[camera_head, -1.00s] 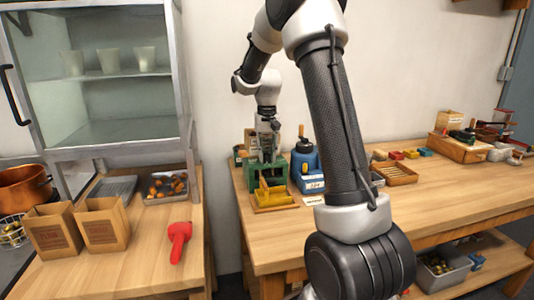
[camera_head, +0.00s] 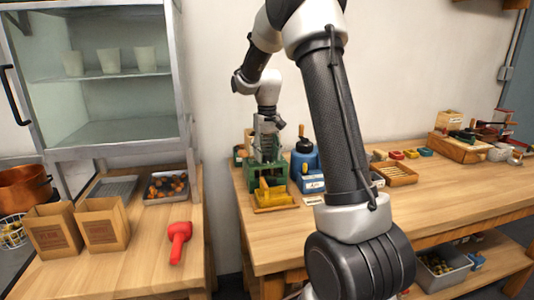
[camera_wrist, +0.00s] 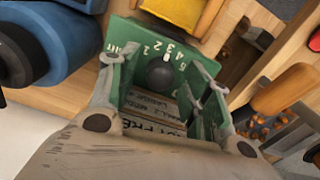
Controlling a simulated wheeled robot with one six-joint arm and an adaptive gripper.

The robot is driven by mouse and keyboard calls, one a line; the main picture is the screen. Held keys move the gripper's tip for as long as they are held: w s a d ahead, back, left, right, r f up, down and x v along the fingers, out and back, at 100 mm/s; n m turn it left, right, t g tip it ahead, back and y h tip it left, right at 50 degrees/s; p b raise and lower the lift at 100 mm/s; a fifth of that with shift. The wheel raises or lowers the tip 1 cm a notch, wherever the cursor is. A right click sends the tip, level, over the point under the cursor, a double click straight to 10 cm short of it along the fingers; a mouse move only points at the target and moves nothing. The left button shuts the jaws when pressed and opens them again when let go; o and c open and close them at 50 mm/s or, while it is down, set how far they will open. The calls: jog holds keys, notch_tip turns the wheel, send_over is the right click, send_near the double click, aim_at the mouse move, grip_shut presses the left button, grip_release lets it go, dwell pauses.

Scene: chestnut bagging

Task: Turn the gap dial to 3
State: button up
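The gap dial is a round dark knob (camera_wrist: 160,74) on a green plate with white numerals 1 to 5 around it. Its pale pointer mark points up, near the 3; the exact alignment is hard to tell. The plate belongs to the green machine (camera_head: 267,173) at the left end of the workbench. My gripper (camera_wrist: 160,85) is over the dial, its fingers apart on either side of the knob, with gaps visible between. In the head view my gripper (camera_head: 266,150) points down at the machine, and the knob cannot be made out.
A yellow tray (camera_head: 274,200) sits in front of the machine, and a blue bottle-like device (camera_head: 304,160) stands close to its right. A wooden tray (camera_head: 397,173) lies farther right. The bench front is clear.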

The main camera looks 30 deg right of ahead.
notch_tip(320, 180, up, 12)
dwell(0.6)
dwell(0.4)
jog(key=s+a+t, duration=0.2)
jog(key=s+a, duration=0.1)
jog(key=s, duration=1.3)
jog(key=s+a+n+t, duration=0.1)
jog(key=s+a, duration=0.3)
jog(key=s, duration=1.1)
jog(key=shift+s+f+n+t, duration=0.3)
jog(key=shift+s+t, duration=0.1)
jog(key=shift+t, duration=0.3)
